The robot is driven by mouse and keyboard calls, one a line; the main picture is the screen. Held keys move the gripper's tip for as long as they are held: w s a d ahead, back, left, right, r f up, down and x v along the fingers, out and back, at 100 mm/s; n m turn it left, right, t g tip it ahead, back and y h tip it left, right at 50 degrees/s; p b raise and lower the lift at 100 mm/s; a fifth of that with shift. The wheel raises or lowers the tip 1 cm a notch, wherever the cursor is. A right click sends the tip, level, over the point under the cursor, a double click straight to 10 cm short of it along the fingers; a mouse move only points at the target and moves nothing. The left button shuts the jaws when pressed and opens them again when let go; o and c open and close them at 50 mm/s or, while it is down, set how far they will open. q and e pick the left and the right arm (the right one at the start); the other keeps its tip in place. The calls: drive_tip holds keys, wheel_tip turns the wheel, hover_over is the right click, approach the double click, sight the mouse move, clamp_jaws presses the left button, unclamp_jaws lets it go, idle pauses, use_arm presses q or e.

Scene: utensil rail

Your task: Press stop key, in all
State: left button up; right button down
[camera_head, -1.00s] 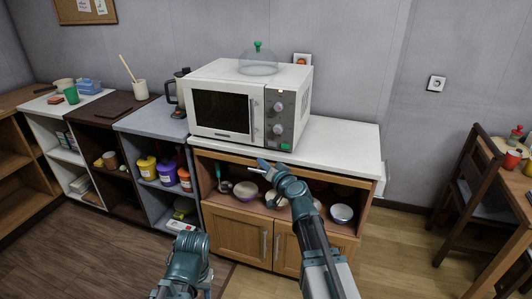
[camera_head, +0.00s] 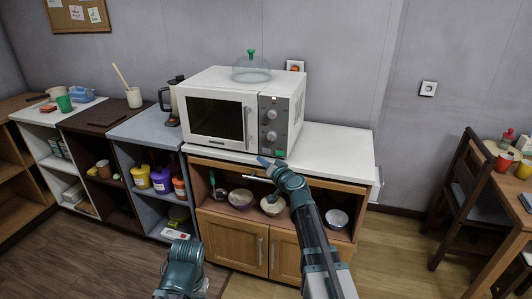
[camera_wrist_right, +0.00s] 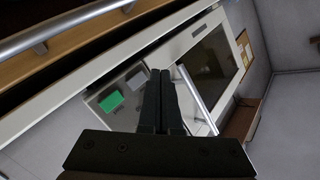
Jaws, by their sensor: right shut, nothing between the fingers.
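The white microwave (camera_head: 218,138) stands on the counter with its door shut. Its grey control panel (camera_head: 267,134) has two round knobs and a green key (camera_head: 279,153) at the bottom. In the right wrist view the green key (camera_wrist_right: 111,101) and a grey key (camera_wrist_right: 137,79) sit side by side. No lettering is readable on either. My right gripper (camera_head: 263,161) is shut and empty, just below and in front of the panel's lower edge. In the wrist view its fingertips (camera_wrist_right: 160,72) overlap the panel beside the grey key; contact cannot be told. My left gripper is not seen, only that arm.
The door handle (camera_wrist_right: 196,92) runs close beside the fingers in the wrist view. A glass dome (camera_head: 251,69) with a green knob sits on the microwave. The counter (camera_head: 337,150) is clear to the right. Bowls stand on the open shelf below.

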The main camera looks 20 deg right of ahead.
sight(262, 151)
drive_tip(key=shift+w+d, duration=0.45)
drive_tip(key=shift+w, duration=0.2)
drive_tip(key=shift+w+d, duration=0.4)
drive_tip(key=shift+w, duration=0.2)
drive_tip(key=shift+w+d, duration=0.1)
drive_tip(key=shift+w, duration=0.05)
idle(1.0)
drive_tip(key=shift+w+d, duration=0.1)
drive_tip(key=shift+w, duration=0.1)
drive_tip(key=shift+w+d, duration=0.3)
drive_tip(key=shift+w, duration=0.05)
idle(0.8)
drive_tip(key=shift+s+a, duration=0.1)
drive_tip(key=shift+s, duration=0.05)
drive_tip(key=shift+s+a, duration=0.4)
drive_tip(key=shift+s, duration=0.15)
idle(0.4)
drive_tip(key=s+a, duration=0.2)
drive_tip(key=s, duration=0.2)
drive_tip(key=shift+s+a, duration=0.1)
drive_tip(key=shift+a, duration=0.3)
